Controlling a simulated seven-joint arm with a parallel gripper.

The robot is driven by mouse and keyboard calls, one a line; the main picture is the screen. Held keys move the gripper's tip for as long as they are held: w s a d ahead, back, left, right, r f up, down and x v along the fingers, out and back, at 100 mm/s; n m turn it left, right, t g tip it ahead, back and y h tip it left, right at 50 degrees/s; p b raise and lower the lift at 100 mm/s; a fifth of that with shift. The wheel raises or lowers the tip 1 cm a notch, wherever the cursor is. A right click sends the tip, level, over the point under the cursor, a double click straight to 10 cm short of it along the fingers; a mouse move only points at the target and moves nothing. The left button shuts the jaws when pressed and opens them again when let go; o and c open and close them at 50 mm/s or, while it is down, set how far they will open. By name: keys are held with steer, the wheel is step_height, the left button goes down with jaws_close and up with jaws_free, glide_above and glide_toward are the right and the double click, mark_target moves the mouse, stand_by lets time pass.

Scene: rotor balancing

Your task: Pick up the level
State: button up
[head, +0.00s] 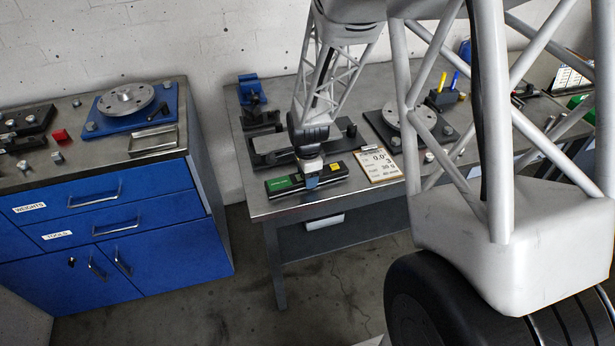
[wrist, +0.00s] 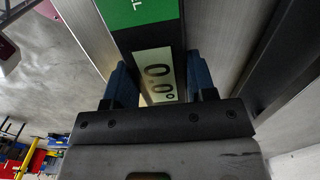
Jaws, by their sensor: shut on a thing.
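The level is a dark bar with a green label (head: 281,184) and a yellow patch near its right end, at the front edge of the bench in the head view. My gripper (head: 311,178) comes down on it from above, with blue fingertips shut across its middle. In the wrist view the level (wrist: 143,12) runs between the two blue fingers (wrist: 158,82), showing its green label and a display that reads 0.0°. I cannot tell whether the level still touches the bench top.
A dark stand (head: 262,148) is close behind the level. A clipboard card (head: 377,165) lies just to its right on the bench (head: 238,160). Further right is a round-disc fixture (head: 392,116). A blue cabinet (head: 110,210) stands left, across a gap.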

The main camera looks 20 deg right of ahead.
steer(key=shift+r, duration=0.65)
step_height(320, 180, up, 2)
steer(key=shift+r, duration=0.1)
steer(key=s+r, duration=0.1)
steer(key=s, duration=1.5)
steer(key=shift+a, duration=0.35)
